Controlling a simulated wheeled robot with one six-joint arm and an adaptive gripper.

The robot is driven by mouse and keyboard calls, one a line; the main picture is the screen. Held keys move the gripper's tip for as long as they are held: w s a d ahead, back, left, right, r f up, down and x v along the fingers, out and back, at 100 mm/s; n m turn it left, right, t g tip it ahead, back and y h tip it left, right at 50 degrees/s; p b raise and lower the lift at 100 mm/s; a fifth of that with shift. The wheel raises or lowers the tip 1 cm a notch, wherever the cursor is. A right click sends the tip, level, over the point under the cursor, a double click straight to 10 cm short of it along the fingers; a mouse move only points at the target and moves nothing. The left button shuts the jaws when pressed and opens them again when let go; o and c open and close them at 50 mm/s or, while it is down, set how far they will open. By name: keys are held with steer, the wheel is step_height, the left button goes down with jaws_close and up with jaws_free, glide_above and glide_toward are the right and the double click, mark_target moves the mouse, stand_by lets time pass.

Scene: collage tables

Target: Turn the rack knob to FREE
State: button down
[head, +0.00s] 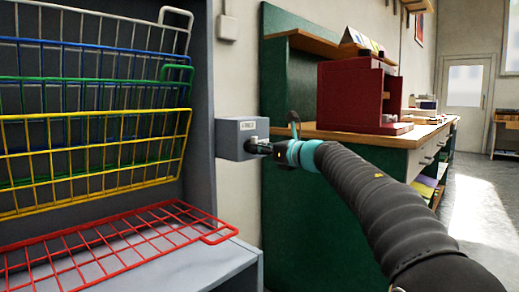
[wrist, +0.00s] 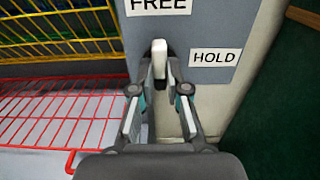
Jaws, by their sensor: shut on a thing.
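The rack knob (wrist: 160,60) is a pale upright lever on a dark round base, in the middle of the wrist view. Its upper end points toward the FREE label (wrist: 158,5) above it. The HOLD label (wrist: 214,57) is to its right. My gripper (wrist: 160,72) is shut on the knob, with one finger on each side of it. In the head view, my gripper (head: 262,147) reaches the front of the grey knob box (head: 236,138) on the rack's right side. The knob is mostly hidden there by the gripper.
The grey rack (head: 203,150) holds white, blue, green and yellow wire shelves, tilted up. A red wire shelf (head: 110,245) lies low and nearly flat, left of my gripper. A green bench (head: 310,190) with a red machine (head: 350,95) stands to the right. Floor shows at far right.

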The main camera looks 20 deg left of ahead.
steer(key=c, duration=1.2)
jaws_free()
steer(key=shift+a, duration=0.1)
steer(key=shift+o, duration=0.2)
steer(key=v, duration=1.2)
